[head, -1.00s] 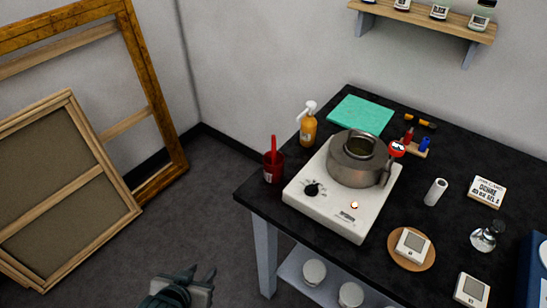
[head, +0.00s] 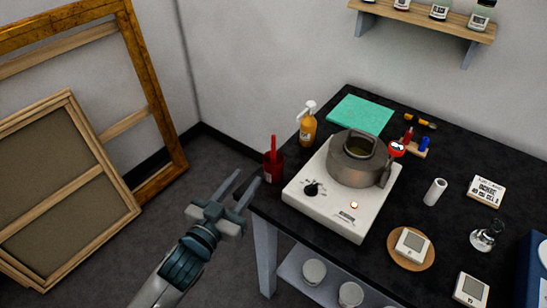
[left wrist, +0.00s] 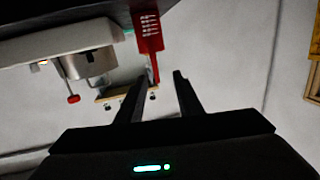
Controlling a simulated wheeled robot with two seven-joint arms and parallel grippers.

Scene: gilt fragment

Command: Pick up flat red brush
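The flat red brush (head: 274,146) stands upright in a dark red cup (head: 273,172) at the near left corner of the black table. Only its red handle shows above the rim; its lower end is hidden in the cup. My left gripper (head: 246,179) is open and empty, just left of the cup, with its fingers pointing toward it and apart from it. In the left wrist view, which looks upside down, the red handle (left wrist: 156,68) hangs below the cup (left wrist: 148,30), between and beyond the open fingertips. My right gripper is not in view.
A white hotplate (head: 331,207) with a metal pot (head: 355,170) stands right of the cup. An orange pump bottle (head: 308,130) is behind it. The table's left edge (head: 248,205) is close under my gripper. The floor to the left is clear, with wooden frames (head: 65,190) beyond.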

